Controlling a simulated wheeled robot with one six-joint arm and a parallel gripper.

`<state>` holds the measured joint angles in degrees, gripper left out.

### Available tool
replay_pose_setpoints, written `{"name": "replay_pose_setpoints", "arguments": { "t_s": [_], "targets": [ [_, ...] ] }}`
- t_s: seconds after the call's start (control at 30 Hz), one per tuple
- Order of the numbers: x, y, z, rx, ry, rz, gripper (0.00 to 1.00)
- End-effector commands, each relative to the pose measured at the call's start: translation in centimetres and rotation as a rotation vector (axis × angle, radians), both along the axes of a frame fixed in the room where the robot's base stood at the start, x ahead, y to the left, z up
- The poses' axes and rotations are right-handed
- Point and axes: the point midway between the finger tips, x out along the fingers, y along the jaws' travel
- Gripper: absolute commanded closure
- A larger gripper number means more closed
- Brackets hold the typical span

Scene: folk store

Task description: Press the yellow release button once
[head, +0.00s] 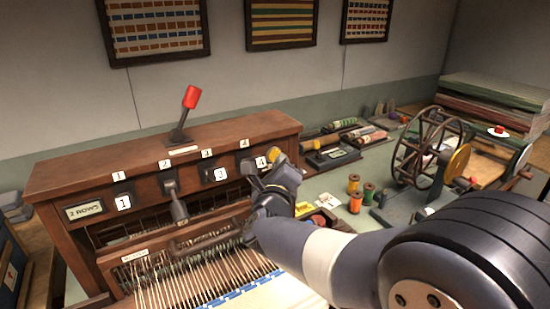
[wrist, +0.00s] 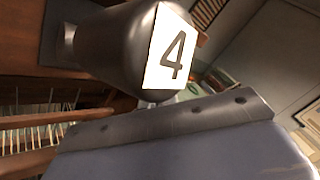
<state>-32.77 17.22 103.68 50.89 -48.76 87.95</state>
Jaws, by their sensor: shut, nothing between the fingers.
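A small yellow rounded piece (head: 274,153), which looks like the yellow button, shows at the right end of the loom's wooden front, beside the number 4 tag (head: 262,163). My gripper (head: 254,180) is shut and empty, just below and in front of that tag. I cannot tell whether it touches anything. In the wrist view, a dark rounded knob with a white 4 plate (wrist: 172,53) fills the top middle, close above my gripper (wrist: 155,126). No yellow surface is clear in the wrist view.
The wooden loom (head: 75,180) has numbered handles and a red-tipped lever (head: 191,97) on top. The number 2 handle (head: 176,203) hangs down. Threads stretch below. Spools (head: 355,204) and a spoked wheel (head: 428,148) with a yellow disc stand on the right.

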Motion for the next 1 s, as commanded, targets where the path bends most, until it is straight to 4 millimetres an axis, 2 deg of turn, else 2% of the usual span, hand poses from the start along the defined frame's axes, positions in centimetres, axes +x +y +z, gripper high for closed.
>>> {"name": "replay_pose_setpoints", "arguments": {
  "t_s": [1.0],
  "targets": [
    [0.78, 0.55, -0.03, 0.0, 0.001, 0.001, 1.0]
  ]
}}
